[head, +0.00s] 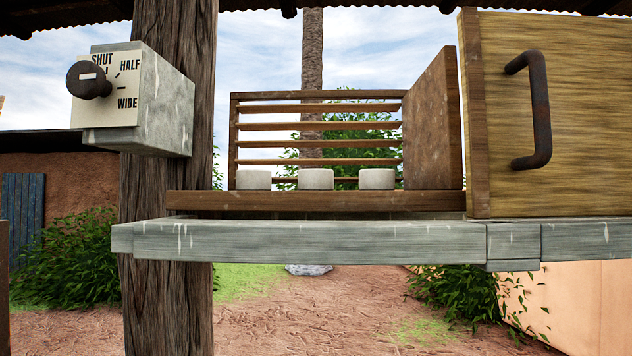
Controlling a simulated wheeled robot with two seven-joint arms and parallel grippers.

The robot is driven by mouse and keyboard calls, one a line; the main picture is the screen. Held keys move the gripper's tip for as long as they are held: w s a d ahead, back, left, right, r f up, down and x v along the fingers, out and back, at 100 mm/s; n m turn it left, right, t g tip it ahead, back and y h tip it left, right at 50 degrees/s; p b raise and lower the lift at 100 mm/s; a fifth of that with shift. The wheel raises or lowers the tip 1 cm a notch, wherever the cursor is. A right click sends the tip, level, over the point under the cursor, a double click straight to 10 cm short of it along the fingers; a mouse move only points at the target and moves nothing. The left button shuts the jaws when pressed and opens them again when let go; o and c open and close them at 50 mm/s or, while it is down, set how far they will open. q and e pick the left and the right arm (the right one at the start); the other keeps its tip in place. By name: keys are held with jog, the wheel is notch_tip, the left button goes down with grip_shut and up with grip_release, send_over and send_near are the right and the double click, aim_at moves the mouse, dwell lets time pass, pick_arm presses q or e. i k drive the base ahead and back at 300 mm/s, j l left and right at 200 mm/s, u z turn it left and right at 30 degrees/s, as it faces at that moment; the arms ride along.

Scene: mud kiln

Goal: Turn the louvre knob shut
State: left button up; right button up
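The louvre knob (88,80) is a dark round knob on a pale box (165,105) fixed to the wooden post at the left. Its dial plate (128,103) reads SHUT at the top, HALF at upper right and WIDE at lower right, with tick marks. The white mark on the knob lies about level, in line with the WIDE tick's direction. The louvre (318,126) has several level wooden slats with open gaps; sky and leaves show through. Neither of my grippers is in view, and nothing touches the knob.
Three white round blocks (316,179) stand in a row before the slats on a wooden ledge. A grey shelf (320,240) runs below. A wooden door with a rusty handle (535,110) is at the right. The space around the knob's front is clear.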

aim_at(86, 80)
jog(key=u, duration=1.25)
